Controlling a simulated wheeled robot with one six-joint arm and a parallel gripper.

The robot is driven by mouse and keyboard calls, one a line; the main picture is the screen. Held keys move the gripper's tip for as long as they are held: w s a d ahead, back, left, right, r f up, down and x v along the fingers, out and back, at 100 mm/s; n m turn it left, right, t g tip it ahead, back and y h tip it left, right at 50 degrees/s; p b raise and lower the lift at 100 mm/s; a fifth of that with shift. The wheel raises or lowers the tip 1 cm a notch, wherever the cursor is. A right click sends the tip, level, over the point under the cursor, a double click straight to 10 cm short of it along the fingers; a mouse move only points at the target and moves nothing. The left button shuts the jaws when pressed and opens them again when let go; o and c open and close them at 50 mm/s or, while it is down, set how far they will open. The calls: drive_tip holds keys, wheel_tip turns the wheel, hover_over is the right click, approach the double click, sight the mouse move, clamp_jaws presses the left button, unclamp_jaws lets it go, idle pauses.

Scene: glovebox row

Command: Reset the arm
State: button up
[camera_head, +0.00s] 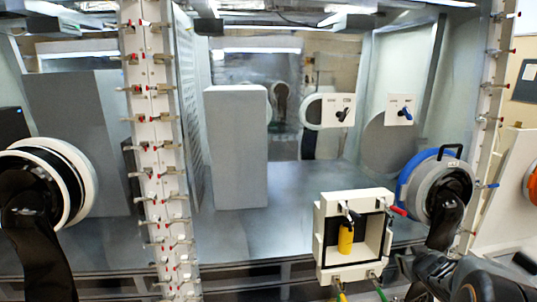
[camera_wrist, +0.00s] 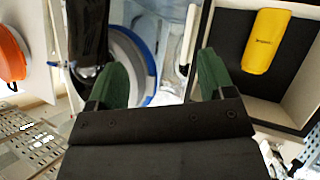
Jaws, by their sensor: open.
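My gripper (camera_wrist: 160,72) shows in the wrist view with its two green fingers spread apart and nothing between them. Beyond the fingers are a blue-and-white glove port ring (camera_wrist: 148,55) and a black glove (camera_wrist: 89,30). My dark arm (camera_head: 480,282) shows at the lower right of the head view, below the blue-ringed glove port (camera_head: 408,178). I cannot make out the fingers clearly there.
A white open box (camera_head: 325,240) on the glovebox front holds a yellow item (camera_head: 346,238). The yellow item also shows in the wrist view (camera_wrist: 266,40), right of my gripper. A black glove (camera_head: 447,220) hangs close to my arm. A white post (camera_head: 155,130) stands left.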

drive_tip(key=s+a+r+g+y, duration=0.2)
drive_tip(key=s+a, duration=0.6)
drive_tip(key=a, duration=0.4)
drive_tip(key=s+a+r+g+y, duration=0.2)
drive_tip(key=s+a+g, duration=0.2)
drive_tip(key=s+a, duration=0.4)
drive_tip(key=a, duration=0.5)
drive_tip(key=shift+s+m, duration=0.3)
drive_tip(key=shift+s, duration=0.05)
drive_tip(key=shift+a+r, duration=0.15)
drive_tip(key=shift+a, duration=0.15)
